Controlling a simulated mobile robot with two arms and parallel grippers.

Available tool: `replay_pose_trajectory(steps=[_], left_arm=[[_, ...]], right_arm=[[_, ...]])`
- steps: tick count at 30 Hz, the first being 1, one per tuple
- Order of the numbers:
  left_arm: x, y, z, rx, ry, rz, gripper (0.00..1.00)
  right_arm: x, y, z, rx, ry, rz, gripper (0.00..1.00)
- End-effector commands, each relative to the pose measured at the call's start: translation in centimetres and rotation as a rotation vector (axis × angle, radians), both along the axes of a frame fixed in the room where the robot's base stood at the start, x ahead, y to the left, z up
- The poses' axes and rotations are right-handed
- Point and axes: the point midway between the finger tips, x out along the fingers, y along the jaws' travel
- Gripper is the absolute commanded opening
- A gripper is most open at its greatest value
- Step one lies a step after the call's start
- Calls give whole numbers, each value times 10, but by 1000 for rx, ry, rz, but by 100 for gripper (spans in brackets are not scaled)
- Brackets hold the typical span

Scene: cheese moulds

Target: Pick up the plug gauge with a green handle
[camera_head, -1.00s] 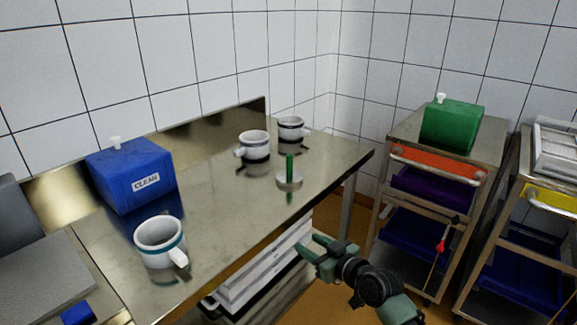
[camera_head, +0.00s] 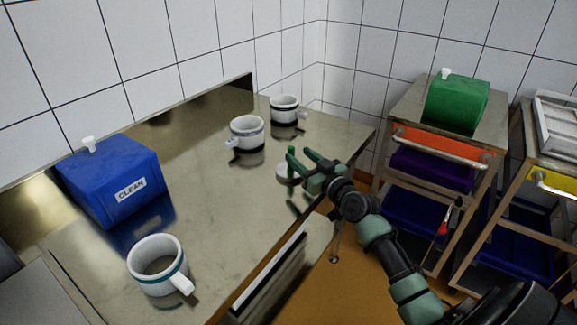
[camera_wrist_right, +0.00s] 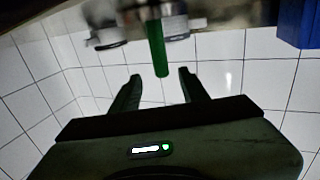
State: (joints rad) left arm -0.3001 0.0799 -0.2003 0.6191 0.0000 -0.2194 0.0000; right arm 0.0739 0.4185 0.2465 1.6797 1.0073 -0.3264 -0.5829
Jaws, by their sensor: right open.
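The plug gauge (camera_head: 284,172) stands upright on the metal table, its pale round base partly hidden by my right gripper in the head view. Its green handle shows clearly in the wrist view (camera_wrist_right: 158,48). My right gripper (camera_head: 299,152) is open at the gauge, beside the table's right edge. In the wrist view, the handle's end lies between the two fingertips (camera_wrist_right: 160,75) as seen in the picture, with a gap on both sides. I cannot tell how deep it is between them. My left gripper is not in view.
Two white mugs, one nearer (camera_head: 247,133) and one farther (camera_head: 284,109), stand behind the gauge. A teal-banded mug (camera_head: 150,287) and a blue CLEAN box (camera_head: 95,190) are at left. A trolley with a green box (camera_head: 455,105) stands right. The table's middle is clear.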

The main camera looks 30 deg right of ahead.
Motion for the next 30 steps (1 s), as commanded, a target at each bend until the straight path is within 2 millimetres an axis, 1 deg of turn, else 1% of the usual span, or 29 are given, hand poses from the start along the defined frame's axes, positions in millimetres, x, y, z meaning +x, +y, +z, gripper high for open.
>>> replay_pose_trajectory(steps=[6, 9, 12, 19, 20, 21, 24, 30], left_arm=[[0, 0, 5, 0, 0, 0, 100], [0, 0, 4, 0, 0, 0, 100], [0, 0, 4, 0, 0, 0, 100], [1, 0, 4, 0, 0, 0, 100], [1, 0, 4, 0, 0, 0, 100], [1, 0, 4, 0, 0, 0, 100], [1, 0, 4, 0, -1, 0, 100], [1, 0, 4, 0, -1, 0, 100]], right_arm=[[33, 3, -1, 5, -1, 0, 45], [45, 3, -3, 4, -1, 1, 45], [51, 3, -3, 1, 0, 0, 45], [52, 3, -4, 1, 1, 1, 45], [52, 3, -4, 1, 1, 1, 36], [52, 3, -4, 1, 1, 1, 25], [51, 3, -4, 1, 1, 1, 0], [51, 3, -4, 1, 1, 1, 0]])
